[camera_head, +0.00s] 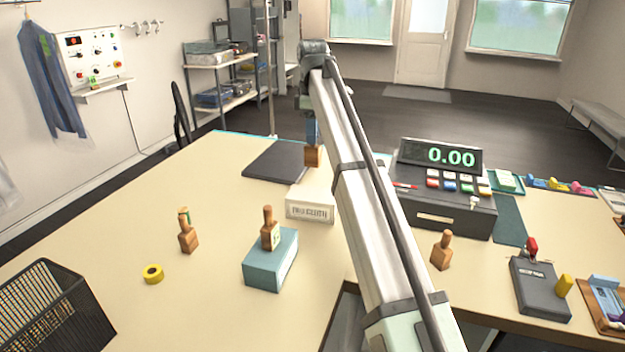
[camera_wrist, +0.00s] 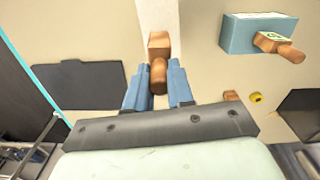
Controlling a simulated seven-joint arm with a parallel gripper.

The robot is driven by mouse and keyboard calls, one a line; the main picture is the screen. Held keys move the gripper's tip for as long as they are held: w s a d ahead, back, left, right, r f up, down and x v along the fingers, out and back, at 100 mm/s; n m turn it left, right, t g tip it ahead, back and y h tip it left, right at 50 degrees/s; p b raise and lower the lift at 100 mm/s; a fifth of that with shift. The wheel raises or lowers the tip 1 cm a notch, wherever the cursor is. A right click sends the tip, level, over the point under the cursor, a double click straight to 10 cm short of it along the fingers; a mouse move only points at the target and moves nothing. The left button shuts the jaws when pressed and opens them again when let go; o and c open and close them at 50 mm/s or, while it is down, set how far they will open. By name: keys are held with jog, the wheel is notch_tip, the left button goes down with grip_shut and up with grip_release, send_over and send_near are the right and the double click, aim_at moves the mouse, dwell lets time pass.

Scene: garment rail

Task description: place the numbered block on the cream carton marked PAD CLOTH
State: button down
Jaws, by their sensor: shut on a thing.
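My gripper (camera_head: 312,135) is shut on a wooden stamp-like block (camera_head: 313,157), over the far end of the cream carton (camera_head: 309,213) marked PAD CLOTH. In the wrist view the blue fingers of my gripper (camera_wrist: 157,88) stand either side of the block's round handle, with the square block (camera_wrist: 159,43) beyond the fingertips. Behind it the pale top of the carton (camera_wrist: 156,14) shows as a strip. I cannot read a number on the held block, nor tell whether it touches the carton. My forearm hides the carton's right side in the head view.
Other stamp-like blocks stand at left (camera_head: 188,233) and right (camera_head: 441,251). A dark flat pad (camera_head: 274,161) lies behind, a yellow tape roll (camera_head: 153,274) in front, a cash register (camera_head: 445,205) at right.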

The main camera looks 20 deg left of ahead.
aim_at(313, 162)
notch_tip(313, 162, down, 9)
jog(key=shift+f, duration=0.1)
dwell(0.4)
jog(key=shift+f, duration=0.15)
jog(key=c, duration=1)
grip_release()
jog(key=shift+r, duration=3.9)
